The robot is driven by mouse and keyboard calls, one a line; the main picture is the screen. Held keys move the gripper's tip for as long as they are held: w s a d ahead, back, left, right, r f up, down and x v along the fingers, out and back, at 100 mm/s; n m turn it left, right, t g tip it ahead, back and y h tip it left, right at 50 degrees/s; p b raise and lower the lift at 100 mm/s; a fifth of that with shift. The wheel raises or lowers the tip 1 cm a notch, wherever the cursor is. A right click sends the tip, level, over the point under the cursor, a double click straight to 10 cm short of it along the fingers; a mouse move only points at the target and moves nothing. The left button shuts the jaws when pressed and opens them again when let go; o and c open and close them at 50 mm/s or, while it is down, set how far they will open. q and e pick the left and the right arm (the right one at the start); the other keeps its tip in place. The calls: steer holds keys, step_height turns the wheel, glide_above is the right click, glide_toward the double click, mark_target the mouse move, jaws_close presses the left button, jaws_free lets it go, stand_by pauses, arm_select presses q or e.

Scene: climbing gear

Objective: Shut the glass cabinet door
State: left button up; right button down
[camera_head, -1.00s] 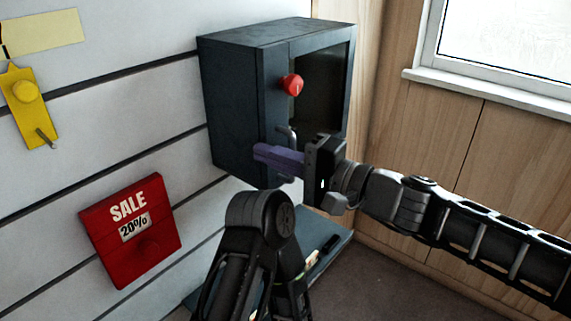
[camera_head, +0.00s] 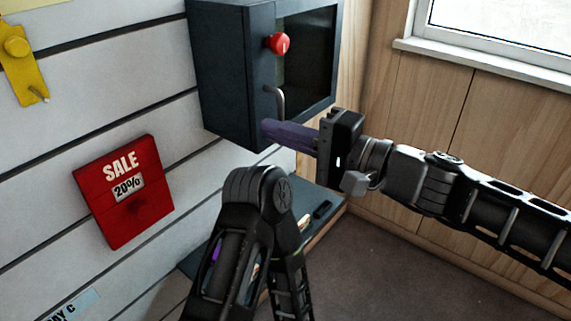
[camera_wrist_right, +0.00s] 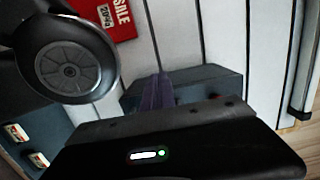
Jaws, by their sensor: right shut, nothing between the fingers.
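The dark blue-grey cabinet (camera_head: 222,75) hangs on the slatted wall. Its front carries a dark glass door (camera_head: 308,70) with a red knob (camera_head: 279,43) and a grey bar handle (camera_head: 277,100). The door looks flush with the cabinet body, but I cannot tell whether a small gap remains. My right gripper (camera_head: 268,131) is shut and empty, its purple fingers pointing left, just below the handle by the cabinet's lower front. The cabinet also shows in the right wrist view (camera_wrist_right: 210,80), beyond the fingers. My left gripper is not in view; my left arm shows at bottom centre.
A red sale sign (camera_head: 124,192) and a yellow piece (camera_head: 22,65) are on the wall to the left. A low dark shelf (camera_head: 325,196) with small items lies below the cabinet. A window (camera_head: 500,35) is at upper right. Floor is clear at lower right.

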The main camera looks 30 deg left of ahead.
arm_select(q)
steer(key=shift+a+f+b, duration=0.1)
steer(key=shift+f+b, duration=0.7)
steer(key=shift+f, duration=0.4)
arm_select(e)
steer(key=shift+s+d, duration=0.95)
steer(key=shift+s, duration=0.25)
steer(key=shift+s+d, duration=0.9)
steer(key=shift+s, duration=0.25)
steer(key=shift+f, duration=0.1)
